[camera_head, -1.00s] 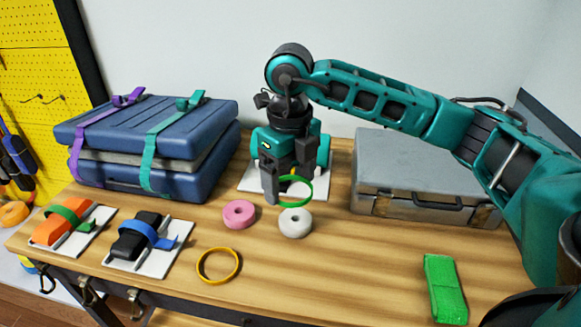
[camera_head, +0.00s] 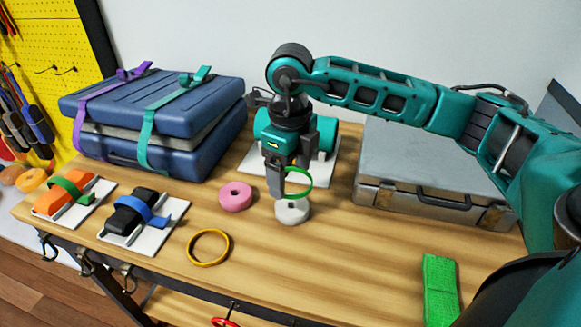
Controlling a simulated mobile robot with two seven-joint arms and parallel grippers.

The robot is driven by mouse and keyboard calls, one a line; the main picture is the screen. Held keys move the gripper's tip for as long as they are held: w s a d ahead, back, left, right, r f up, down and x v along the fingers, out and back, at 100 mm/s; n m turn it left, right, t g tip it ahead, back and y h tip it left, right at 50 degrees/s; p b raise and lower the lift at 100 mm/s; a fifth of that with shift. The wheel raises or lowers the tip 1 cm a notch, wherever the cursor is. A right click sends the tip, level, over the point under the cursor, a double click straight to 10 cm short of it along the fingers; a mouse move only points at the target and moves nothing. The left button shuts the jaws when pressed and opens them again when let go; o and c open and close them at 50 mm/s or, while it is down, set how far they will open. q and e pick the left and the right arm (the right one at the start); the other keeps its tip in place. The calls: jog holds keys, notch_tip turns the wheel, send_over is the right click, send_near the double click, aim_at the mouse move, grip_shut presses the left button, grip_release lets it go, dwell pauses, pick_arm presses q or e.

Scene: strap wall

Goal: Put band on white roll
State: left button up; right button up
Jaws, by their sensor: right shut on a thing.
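The white roll (camera_head: 292,211) lies flat on the wooden bench, right of the pink roll (camera_head: 236,196). My right gripper (camera_head: 285,188) points down just above and behind the white roll. It is shut on a green ring-shaped band (camera_head: 303,193), which is held upright, its lower edge close to the roll's top. I cannot tell whether the band touches the roll. A yellow band (camera_head: 208,247) lies flat on the bench at the front. My left gripper is not in view.
Strapped blue cases (camera_head: 150,120) stand at the back left and a grey metal case (camera_head: 425,180) at the back right. Two white boards with an orange block (camera_head: 68,197) and a black block (camera_head: 128,216) lie at left. A green bundle (camera_head: 440,290) lies front right.

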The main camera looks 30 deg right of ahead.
aim_at(291, 204)
jog(key=shift+f+b, duration=1.1)
jog(key=shift+f, duration=0.65)
jog(key=shift+f+b, duration=0.45)
jog(key=shift+f, duration=0.25)
pick_arm(q)
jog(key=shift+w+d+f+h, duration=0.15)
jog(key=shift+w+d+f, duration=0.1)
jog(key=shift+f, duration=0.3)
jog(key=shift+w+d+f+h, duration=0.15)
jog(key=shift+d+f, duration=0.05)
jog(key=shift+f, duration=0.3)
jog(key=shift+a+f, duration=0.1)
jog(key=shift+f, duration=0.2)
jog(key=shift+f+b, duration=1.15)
jog(key=shift+b, duration=0.25)
pick_arm(e)
jog(key=shift+f, duration=1.2)
